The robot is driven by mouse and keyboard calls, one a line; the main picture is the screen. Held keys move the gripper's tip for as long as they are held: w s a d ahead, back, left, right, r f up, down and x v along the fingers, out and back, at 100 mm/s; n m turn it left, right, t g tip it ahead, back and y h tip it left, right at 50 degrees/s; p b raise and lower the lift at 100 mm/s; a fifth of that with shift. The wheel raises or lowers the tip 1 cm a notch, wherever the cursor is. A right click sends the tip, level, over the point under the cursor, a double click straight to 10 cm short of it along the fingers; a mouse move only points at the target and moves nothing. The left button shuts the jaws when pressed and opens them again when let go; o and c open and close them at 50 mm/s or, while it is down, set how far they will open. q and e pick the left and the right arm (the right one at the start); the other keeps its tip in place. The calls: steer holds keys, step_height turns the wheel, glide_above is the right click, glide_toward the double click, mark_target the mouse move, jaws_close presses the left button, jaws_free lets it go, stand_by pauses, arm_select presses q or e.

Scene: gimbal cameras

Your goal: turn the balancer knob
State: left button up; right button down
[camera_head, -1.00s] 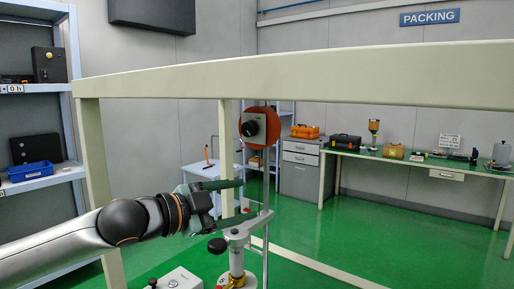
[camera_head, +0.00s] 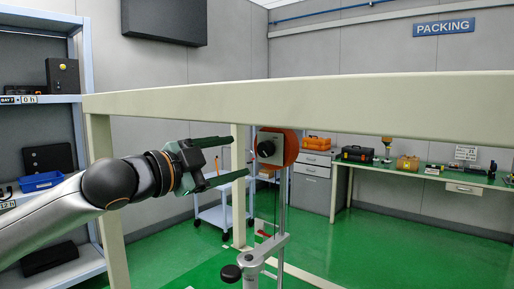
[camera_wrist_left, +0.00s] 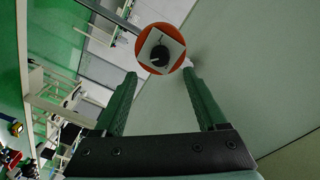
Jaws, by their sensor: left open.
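The balancer (camera_head: 283,148) is an orange-red round body with a pale square plate, hung under the beam in the head view. Its black knob (camera_head: 266,149) sits on the plate and faces left toward my left gripper. In the left wrist view the balancer (camera_wrist_left: 143,40) shows beyond the fingertips, with the dark knob (camera_wrist_left: 159,57) roughly midway between them. My left gripper (camera_head: 240,157) is open and empty, its two green fingers pointing at the knob with a gap left before it. The fingers also show in the left wrist view (camera_wrist_left: 161,76). My right gripper is not seen.
A cream beam (camera_head: 330,101) on posts crosses above the balancer. A metal pole (camera_head: 282,200) with a clamp arm and black knob (camera_head: 231,273) stands below it. Shelves (camera_head: 85,150) stand at left, a trolley (camera_head: 213,218) behind, and a green bench (camera_head: 420,170) at back right.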

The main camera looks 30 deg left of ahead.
mark_target(262, 150)
arm_select(q)
steer(key=w, duration=0.2)
steer(key=w+p, duration=0.1)
steer(key=w, duration=0.2)
steer(key=w+d+p, duration=0.1)
steer(key=w, duration=0.1)
steer(key=shift+w, duration=0.4)
jaws_close()
